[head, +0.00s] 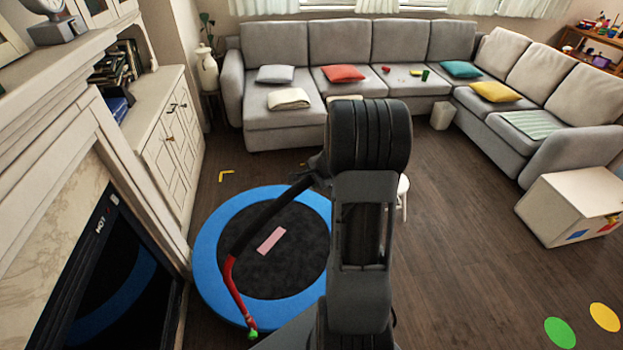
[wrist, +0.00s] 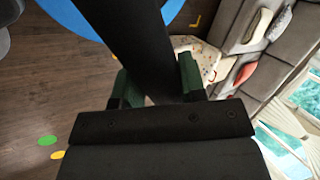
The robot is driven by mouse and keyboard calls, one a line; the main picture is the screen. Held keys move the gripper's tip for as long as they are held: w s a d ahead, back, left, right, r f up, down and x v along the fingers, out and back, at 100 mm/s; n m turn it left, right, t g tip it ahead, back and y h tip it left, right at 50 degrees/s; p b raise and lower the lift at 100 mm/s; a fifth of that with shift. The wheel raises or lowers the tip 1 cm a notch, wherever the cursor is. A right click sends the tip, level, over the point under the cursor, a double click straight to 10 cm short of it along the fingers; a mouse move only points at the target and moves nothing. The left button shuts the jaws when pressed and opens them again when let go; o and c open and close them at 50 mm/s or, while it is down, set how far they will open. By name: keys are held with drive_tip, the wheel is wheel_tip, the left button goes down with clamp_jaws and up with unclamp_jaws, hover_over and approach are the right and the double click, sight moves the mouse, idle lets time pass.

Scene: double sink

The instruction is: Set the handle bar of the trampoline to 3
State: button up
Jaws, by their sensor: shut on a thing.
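The trampoline (head: 212,255) has a blue round rim and a dark mat with a pink rectangle on it. It lies on the floor left of my arm in the head view. Its handle bar (head: 268,210) runs slantwise above the mat, black at the upper end and red lower down, with a green tip near the front rim. My gripper (wrist: 157,82) is shut on the black part of the bar (wrist: 138,40) in the wrist view, with a dark green finger on each side. In the head view my arm hides most of the gripper. I can read no number on the bar.
A white cabinet (head: 172,125) and a fireplace (head: 62,215) stand close on the left. A grey sectional sofa (head: 290,50) lines the back and right. A white toy box (head: 572,205) is at the right. A white stool (head: 403,187) stands behind my arm.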

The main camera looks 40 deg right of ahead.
clamp_jaws()
wheel_tip(320, 180, up, 7)
drive_tip(key=p, duration=0.4)
drive_tip(key=shift+f+p, duration=0.1)
drive_tip(key=shift+p, duration=0.25)
drive_tip(key=shift+w, duration=0.2)
drive_tip(key=shift+d, duration=0.1)
drive_tip(key=o, duration=1)
unclamp_jaws()
drive_tip(key=shift+s, duration=0.1)
drive_tip(key=shift+a, duration=0.2)
